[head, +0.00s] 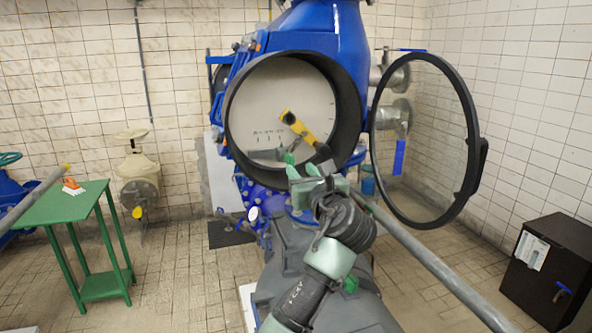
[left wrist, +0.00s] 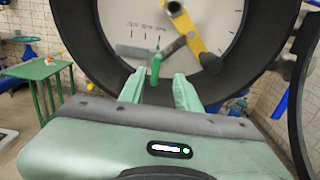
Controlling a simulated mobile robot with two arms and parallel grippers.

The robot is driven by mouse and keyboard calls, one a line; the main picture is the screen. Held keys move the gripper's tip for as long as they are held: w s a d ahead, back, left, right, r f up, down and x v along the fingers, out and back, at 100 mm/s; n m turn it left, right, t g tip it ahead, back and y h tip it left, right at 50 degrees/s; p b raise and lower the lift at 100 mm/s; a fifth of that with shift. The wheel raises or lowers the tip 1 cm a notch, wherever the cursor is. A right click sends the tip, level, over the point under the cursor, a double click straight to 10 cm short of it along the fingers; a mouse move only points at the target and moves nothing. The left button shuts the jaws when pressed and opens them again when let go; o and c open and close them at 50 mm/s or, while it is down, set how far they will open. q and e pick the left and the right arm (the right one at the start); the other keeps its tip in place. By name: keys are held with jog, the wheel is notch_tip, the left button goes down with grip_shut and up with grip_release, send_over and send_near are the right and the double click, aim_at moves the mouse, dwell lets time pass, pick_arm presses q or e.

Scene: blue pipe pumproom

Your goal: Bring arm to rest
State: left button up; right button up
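My left gripper (head: 303,168) is in front of the lower part of the round dial opening on the blue pipe. In the left wrist view my left gripper (left wrist: 158,90) has its two pale green fingers apart, with nothing clearly held between them. A small green upright piece (left wrist: 155,66) shows just beyond the fingertips; I cannot tell whether it touches them. The yellow lever (head: 297,127) lies slanted across the white dial (head: 262,103), with a grey arm below it. My right gripper is not in view.
A black-rimmed round cover (head: 474,130) stands swung open to the right. A green table (head: 75,203) at left holds an orange-and-white tool (head: 72,186). A grey bar (head: 430,264) runs at lower right, near a black box (head: 548,268). Tiled floor is clear at left of centre.

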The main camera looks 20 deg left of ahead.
pick_arm(q)
jog(key=shift+s+d, duration=0.35)
jog(key=shift+s, duration=0.25)
